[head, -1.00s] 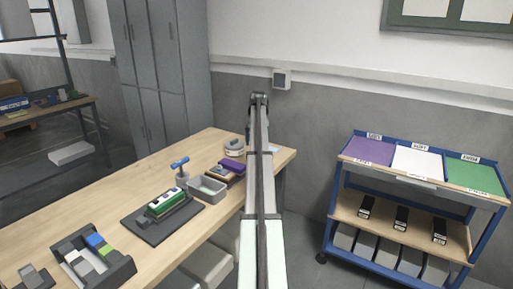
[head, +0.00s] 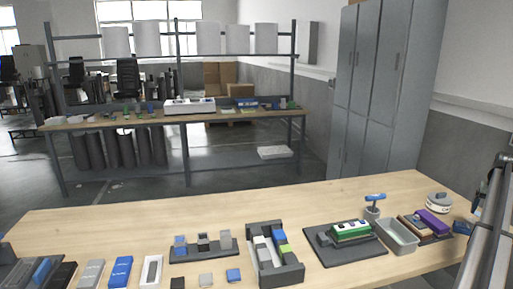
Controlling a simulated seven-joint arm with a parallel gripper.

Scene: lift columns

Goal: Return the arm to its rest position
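My arm (head: 488,235) shows only in part, at the right edge of the head view. Its grey links rise from the bottom right corner to a dark joint beside the right end of the workbench. I cannot make out my gripper or its fingers in this view. Whether it holds anything does not show.
The wooden workbench (head: 200,214) crosses the front. On it are a board with a green and white device (head: 349,232), a grey bin (head: 398,236), a dark tray of blocks (head: 273,256) and several small parts. Grey lockers (head: 378,90) stand behind, right; a second bench (head: 140,122) stands farther back.

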